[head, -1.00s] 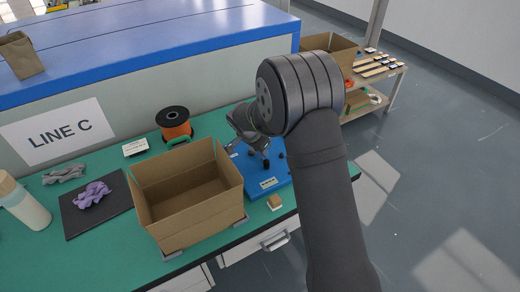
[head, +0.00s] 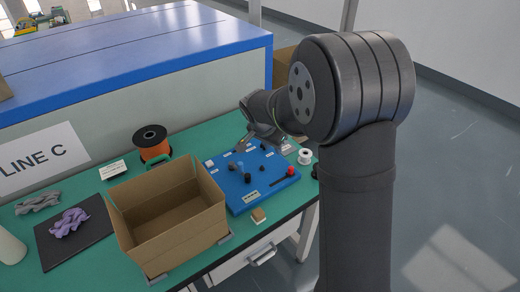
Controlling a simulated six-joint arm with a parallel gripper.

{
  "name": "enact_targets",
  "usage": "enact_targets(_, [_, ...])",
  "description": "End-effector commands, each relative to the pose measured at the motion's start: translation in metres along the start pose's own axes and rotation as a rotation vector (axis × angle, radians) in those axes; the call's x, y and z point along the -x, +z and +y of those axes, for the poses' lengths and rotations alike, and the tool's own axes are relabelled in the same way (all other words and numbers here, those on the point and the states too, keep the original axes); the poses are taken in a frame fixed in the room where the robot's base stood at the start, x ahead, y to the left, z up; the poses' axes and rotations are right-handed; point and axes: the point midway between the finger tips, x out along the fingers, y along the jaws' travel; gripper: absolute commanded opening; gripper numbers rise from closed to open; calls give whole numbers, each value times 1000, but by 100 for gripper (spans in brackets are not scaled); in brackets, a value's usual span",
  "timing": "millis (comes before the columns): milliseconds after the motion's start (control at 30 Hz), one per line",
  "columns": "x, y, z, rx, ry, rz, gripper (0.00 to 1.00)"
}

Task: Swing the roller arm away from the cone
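A blue board (head: 240,197) with small fittings lies on the green bench, right of the cardboard box. Small dark pegs (head: 247,177) stand near its middle, and a red-knobbed dark lever (head: 288,172) lies at its right side. Which fittings are the roller arm and the cone is too small to tell. My gripper (head: 243,146) is over the back edge of the board, small and partly hidden by my own wrist. I cannot see whether its fingers are apart, and no held thing is visible.
An open cardboard box (head: 165,245) stands close to the board's left side. An orange cable spool (head: 153,146) is behind it. A white spool (head: 305,157) sits right of the board, and a small tan block (head: 258,215) lies in front. A blue-topped unit (head: 130,50) rises behind.

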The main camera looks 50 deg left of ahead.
Motion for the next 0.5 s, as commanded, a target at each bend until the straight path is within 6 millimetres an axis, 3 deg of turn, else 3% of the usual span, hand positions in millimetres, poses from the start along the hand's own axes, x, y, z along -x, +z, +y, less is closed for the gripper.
enact_targets(367, [2,-3,5,0,0,0,29])
enact_targets(500, [-2,5,-13,49,-16,-14,1])
